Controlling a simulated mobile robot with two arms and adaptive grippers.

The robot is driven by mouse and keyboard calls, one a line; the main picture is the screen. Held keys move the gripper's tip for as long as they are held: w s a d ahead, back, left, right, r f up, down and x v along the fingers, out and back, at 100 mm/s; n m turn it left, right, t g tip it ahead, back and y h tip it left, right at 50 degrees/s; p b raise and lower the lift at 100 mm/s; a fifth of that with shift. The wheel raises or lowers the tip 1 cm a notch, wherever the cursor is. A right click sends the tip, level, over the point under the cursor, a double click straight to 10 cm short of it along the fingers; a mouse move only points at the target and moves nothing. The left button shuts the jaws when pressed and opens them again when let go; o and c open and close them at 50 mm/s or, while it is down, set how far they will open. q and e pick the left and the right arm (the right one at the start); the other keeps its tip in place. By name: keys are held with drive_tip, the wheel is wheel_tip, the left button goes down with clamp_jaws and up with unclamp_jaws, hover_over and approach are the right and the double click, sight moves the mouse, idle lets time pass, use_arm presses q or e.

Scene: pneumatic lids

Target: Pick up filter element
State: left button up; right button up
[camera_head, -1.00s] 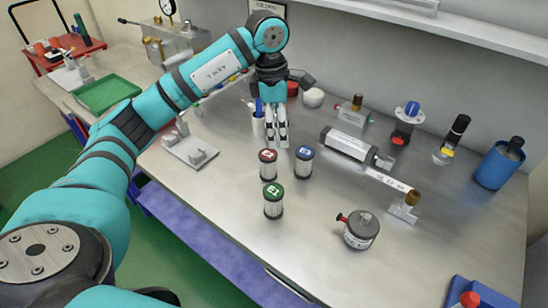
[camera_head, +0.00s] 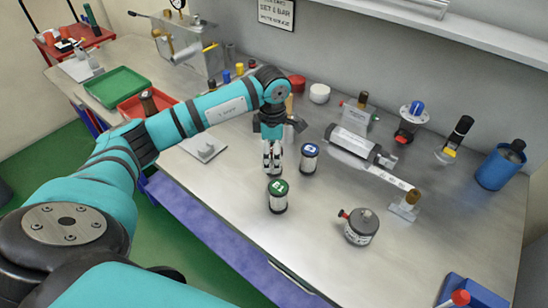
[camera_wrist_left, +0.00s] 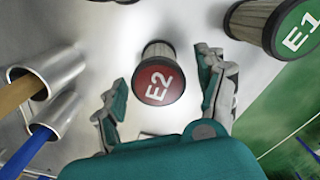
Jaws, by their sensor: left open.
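My left gripper (camera_head: 272,165) points down over the bench, open and empty. In the left wrist view a filter element with a red cap marked E2 (camera_wrist_left: 160,82) stands between the spread fingers, apart from them. In the head view my gripper hides this element. The green-capped filter element E1 (camera_head: 278,195) stands just in front of the gripper; it also shows at the top right of the wrist view (camera_wrist_left: 270,25). A blue-capped filter element (camera_head: 310,158) stands to the right of the gripper. My right gripper is not in view.
A grey canister (camera_head: 361,227) with a red knob stands at the front right. A grey cylinder (camera_head: 355,143) lies behind the blue-capped element. A green tray (camera_head: 117,86) and a red tray (camera_head: 130,108) lie far left.

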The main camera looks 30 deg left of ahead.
sight(272, 164)
use_arm(q)
wheel_tip(272, 164, down, 4)
drive_tip(key=shift+r+p, duration=0.15)
drive_tip(key=shift+p, duration=0.7)
drive_tip(key=shift+f, duration=0.4)
drive_tip(key=c, duration=1.2)
drive_tip(key=shift+c, duration=0.2)
drive_tip(key=shift+w+r, duration=0.1)
drive_tip(key=shift+r, duration=0.15)
wheel_tip(272, 164, up, 8)
drive_tip(key=b, duration=0.2)
drive_tip(key=shift+r+b, duration=0.25)
drive_tip(key=shift+b, duration=0.15)
drive_tip(key=shift+r, duration=0.55)
drive_tip(key=shift+c, duration=0.2)
